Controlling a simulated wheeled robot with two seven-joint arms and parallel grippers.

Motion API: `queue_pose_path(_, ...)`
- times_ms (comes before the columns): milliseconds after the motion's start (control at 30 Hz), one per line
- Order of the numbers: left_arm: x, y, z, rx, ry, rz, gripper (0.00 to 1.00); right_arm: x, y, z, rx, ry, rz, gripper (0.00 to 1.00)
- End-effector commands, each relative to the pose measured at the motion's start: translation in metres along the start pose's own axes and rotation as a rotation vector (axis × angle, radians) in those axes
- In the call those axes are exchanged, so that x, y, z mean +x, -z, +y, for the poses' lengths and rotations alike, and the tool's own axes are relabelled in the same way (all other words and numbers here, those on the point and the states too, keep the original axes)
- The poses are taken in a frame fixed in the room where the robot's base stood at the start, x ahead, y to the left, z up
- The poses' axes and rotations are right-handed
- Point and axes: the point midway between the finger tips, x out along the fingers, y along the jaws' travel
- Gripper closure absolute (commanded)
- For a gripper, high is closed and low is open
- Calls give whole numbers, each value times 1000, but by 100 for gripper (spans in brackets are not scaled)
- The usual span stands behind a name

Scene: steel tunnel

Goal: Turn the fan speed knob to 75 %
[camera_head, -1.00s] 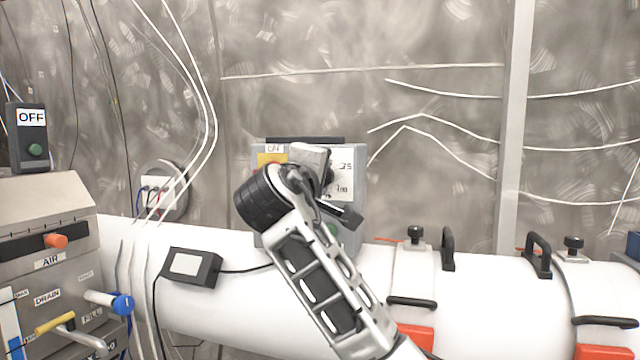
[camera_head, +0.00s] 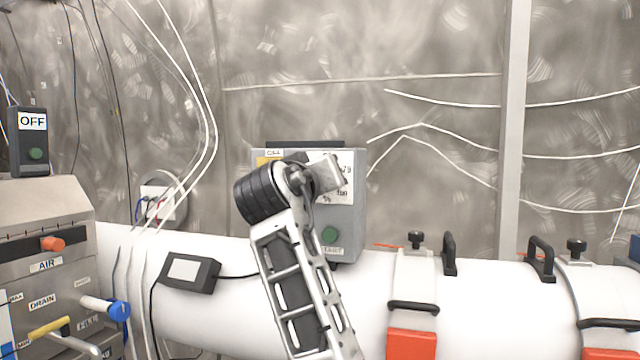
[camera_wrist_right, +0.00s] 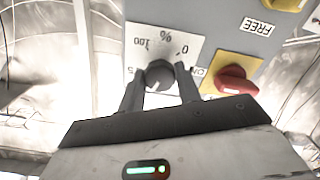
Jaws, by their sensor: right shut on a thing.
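The fan speed knob (camera_wrist_right: 160,75) is black and round, on a white scale plate (camera_wrist_right: 148,46) marked 0, 100 and %, seen upside down in the right wrist view. My right gripper (camera_wrist_right: 160,84) has one finger on each side of the knob and is shut on it. I cannot read the knob's exact setting. In the head view my right arm hides the knob and the fingertips. Part of the scale plate (camera_head: 346,188) shows on the grey control box (camera_head: 352,225). My left gripper is not in view.
A red switch (camera_wrist_right: 235,84) on a yellow plate sits close beside the gripper. A green button (camera_head: 329,235) is low on the control box. The box stands by a white pipe (camera_head: 230,305) with black handles. A grey panel with levers (camera_head: 50,220) is at the left.

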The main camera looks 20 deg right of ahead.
Motion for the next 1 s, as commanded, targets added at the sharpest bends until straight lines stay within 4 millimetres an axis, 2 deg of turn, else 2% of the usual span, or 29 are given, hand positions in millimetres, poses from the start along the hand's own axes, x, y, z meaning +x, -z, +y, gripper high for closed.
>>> queue_pose_path(600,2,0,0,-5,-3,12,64,0,-4,-3,556,3,-13,89)
queue_pose_path(1000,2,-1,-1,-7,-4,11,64,0,-4,-3,759,1,-14,89)
